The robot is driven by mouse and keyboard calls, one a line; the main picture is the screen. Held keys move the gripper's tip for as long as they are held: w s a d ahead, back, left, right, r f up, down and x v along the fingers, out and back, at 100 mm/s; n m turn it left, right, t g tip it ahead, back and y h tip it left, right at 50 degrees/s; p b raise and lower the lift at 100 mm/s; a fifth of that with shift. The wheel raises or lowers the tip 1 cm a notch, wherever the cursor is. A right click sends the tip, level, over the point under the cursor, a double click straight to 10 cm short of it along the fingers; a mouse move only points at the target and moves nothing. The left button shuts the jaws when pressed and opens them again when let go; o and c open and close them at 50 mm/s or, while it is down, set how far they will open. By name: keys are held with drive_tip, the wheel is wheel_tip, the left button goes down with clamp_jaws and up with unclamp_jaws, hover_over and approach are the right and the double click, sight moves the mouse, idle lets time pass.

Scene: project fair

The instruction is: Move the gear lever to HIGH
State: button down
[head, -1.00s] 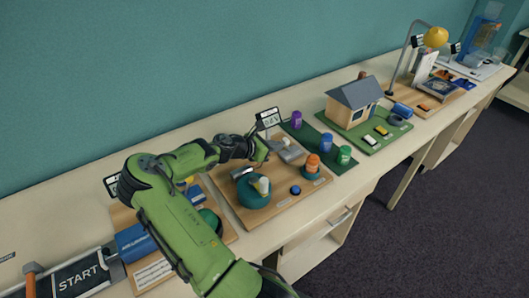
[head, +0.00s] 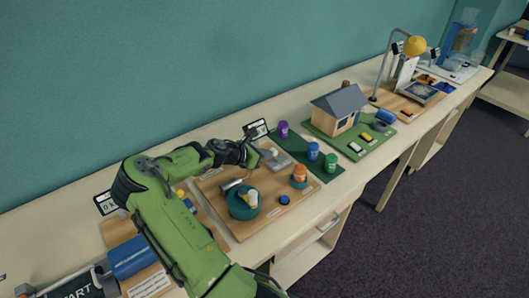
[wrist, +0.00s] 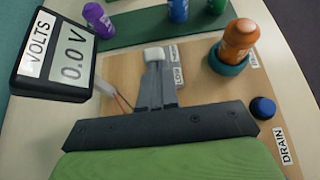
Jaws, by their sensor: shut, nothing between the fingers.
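The gear lever is a pale knob (wrist: 154,54) on a grey plate (head: 277,163) at the back of a wooden board (head: 225,217). A LOW label (wrist: 179,75) stands beside it in the wrist view; another label farther up is too blurred to read. My gripper (wrist: 154,72) is shut and empty, its fingertips right at the near side of the knob. Whether they touch it I cannot tell. In the head view my gripper (head: 258,158) is just left of the plate, and the fingers hide part of the lever's slot.
A voltmeter reading 0.0 V (wrist: 68,58) stands close left of the gripper. An orange bottle (wrist: 239,38) in a teal holder and a blue button (wrist: 263,107) by a DRAIN label are on the right. A teal round base (head: 243,205) stands in front.

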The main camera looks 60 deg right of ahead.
sight(275, 150)
drive_tip(key=shift+s+d+r+t+y+p, duration=0.25)
drive_tip(key=shift+r+y+p, duration=0.2)
drive_tip(key=shift+p, duration=0.7)
drive_tip(key=shift+s+d+r+t+y+p, duration=0.15)
drive_tip(key=shift+d+r+y+p, duration=0.2)
drive_tip(key=shift+p, duration=0.75)
drive_tip(key=p, duration=0.1)
drive_tip(key=d+y+p, duration=0.1)
drive_tip(key=shift+s+r+t+p, duration=0.25)
drive_tip(key=shift+r+t+p, duration=0.05)
drive_tip(key=shift+r+p, duration=0.1)
drive_tip(key=shift+s+d+t+y+p, duration=0.2)
drive_tip(key=shift+d+t+y+p, duration=0.05)
drive_tip(key=shift+d+y+p, duration=0.25)
drive_tip(key=shift+s+d+t+y+p, duration=0.15)
drive_tip(key=shift+d+t+y+p, duration=0.1)
drive_tip(key=shift+d+y+p, duration=0.25)
drive_tip(key=shift+f+y, duration=0.25)
drive_tip(key=shift+y, duration=0.05)
drive_tip(key=shift+a+r, duration=0.15)
drive_tip(key=shift+r, duration=0.15)
drive_tip(key=shift+r+p, duration=0.45)
drive_tip(key=shift+r, duration=0.15)
